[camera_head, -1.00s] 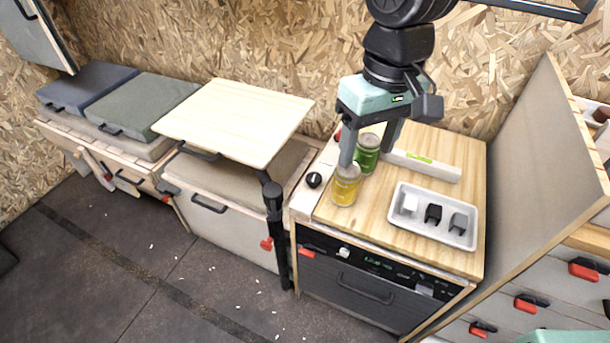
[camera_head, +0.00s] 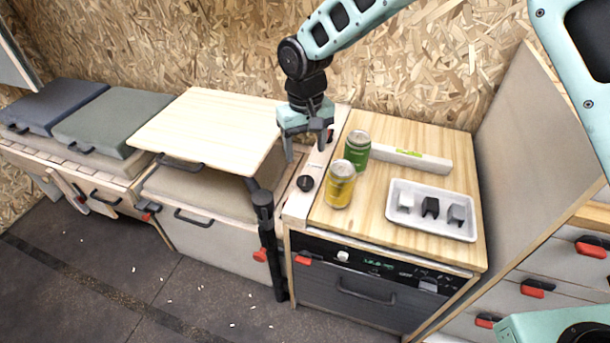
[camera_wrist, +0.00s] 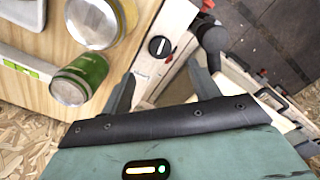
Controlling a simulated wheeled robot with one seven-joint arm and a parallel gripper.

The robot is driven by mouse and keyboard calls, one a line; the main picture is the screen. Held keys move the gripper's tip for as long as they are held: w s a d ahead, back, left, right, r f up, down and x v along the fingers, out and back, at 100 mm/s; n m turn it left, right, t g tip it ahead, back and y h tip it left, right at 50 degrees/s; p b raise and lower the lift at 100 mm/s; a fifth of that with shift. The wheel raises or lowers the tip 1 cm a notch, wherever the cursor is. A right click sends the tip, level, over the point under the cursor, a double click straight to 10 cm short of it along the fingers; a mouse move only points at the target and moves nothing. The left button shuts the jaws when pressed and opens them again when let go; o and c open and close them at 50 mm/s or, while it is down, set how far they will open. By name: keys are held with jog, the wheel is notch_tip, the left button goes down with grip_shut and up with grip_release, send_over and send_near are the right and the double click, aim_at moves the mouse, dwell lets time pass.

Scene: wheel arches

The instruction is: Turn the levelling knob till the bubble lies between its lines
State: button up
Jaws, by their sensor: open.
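The levelling knob (camera_head: 305,183) is a round black dial with a pale line, on the white strip left of the wooden worktop. It also shows in the wrist view (camera_wrist: 160,47), apart from my fingers. The spirit level (camera_head: 410,158) is a white bar with a green vial at the worktop's back; part of it shows in the wrist view (camera_wrist: 22,66). The bubble is too small to make out. My gripper (camera_head: 306,150) is open and empty, above and behind the knob.
A green can (camera_head: 357,150) and a yellow can (camera_head: 340,186) stand on the worktop (camera_head: 365,215) right of the knob. A white tray (camera_head: 432,226) holds three small blocks. A raised wooden tabletop (camera_head: 205,125) lies to the left. A tall panel (camera_head: 525,150) bounds the right.

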aim_at(306, 181)
notch_tip(306, 181, down, 10)
jog(key=shift+r, duration=0.2)
jog(key=c, duration=1)
